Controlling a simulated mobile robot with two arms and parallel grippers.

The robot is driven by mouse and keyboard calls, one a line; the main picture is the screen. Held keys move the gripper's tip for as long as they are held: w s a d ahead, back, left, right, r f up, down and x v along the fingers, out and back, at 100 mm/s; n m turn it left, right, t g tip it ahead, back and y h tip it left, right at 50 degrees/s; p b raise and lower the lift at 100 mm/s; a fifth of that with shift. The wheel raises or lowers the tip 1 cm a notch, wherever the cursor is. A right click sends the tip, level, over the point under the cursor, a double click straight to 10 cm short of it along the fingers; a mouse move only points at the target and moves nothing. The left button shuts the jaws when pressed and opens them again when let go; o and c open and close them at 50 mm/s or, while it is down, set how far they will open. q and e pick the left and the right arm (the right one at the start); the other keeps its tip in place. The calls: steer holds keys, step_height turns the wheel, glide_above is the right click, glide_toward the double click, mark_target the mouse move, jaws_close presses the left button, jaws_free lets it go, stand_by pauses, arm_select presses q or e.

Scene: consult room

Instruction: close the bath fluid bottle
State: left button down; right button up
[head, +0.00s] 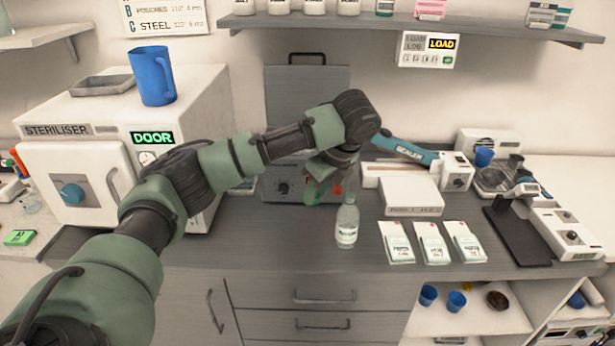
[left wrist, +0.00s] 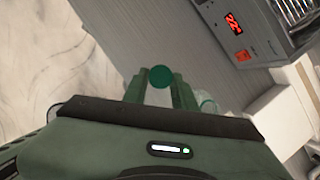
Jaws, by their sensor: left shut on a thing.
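The bath fluid bottle (head: 346,224) is a clear bottle with a white label. It stands upright on the grey counter, and no cap shows on its neck in the head view. My left gripper (head: 316,190) is just left of the bottle's top and apart from it. In the left wrist view, the left gripper (left wrist: 160,82) is shut on a round dark green cap (left wrist: 160,76) between its fingertips. A pale clear shape right of the fingers looks like the bottle (left wrist: 207,101), partly hidden. My right gripper is in neither view.
A grey device with a red display (left wrist: 233,24) stands behind the gripper. White packets (head: 432,243) lie right of the bottle, with a white box (head: 411,196) behind them. A steriliser (head: 90,150) stands at left. The counter left of the bottle is clear.

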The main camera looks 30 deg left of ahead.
arm_select(q)
steer(key=s+d+f+n+g+h, duration=0.2)
steer(key=s+d+n, duration=0.4)
steer(key=s+n, duration=0.4)
steer(key=s+d+f+n+g+h, duration=0.2)
steer(key=s+d+f+n+g, duration=0.1)
steer(key=s+d+n, duration=0.4)
steer(key=s+f+n, duration=0.1)
steer(key=s+n, duration=0.2)
steer(key=s, duration=0.1)
steer(key=shift+d+f+n+g+b, duration=0.15)
steer(key=shift+d+n+g+b, duration=0.1)
steer(key=shift+n+g+b, duration=0.1)
steer(key=shift+w, duration=0.1)
